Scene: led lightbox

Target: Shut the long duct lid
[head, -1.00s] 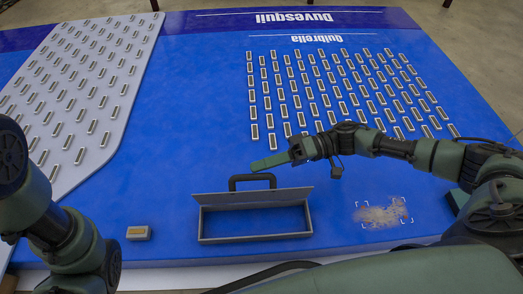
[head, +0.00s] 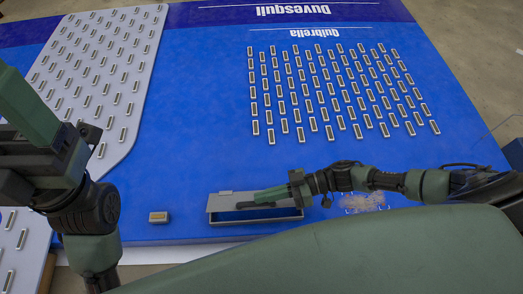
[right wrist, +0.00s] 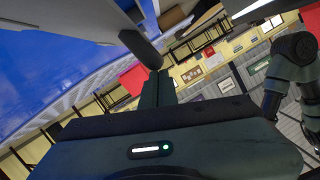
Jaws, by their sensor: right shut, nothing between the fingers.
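The long duct (head: 262,219) is a grey open-topped box near the table's front edge in the head view. Its flat grey lid (head: 226,201) is tilted over the back part of the opening, and a dark strip of the inside shows in front of it. My right gripper (head: 257,197) is shut and empty, reaching in from the right over the lid. Whether it touches the lid is unclear. In the right wrist view, its shut green fingers (right wrist: 157,88) point away from the camera. My left arm stands at the left; its gripper is not visible.
A small grey block with a tan top (head: 158,217) stands left of the duct. A brown patch in white corner marks (head: 362,203) lies to the right, partly behind my right arm. Rows of small slots (head: 335,95) fill the back. The blue table between is clear.

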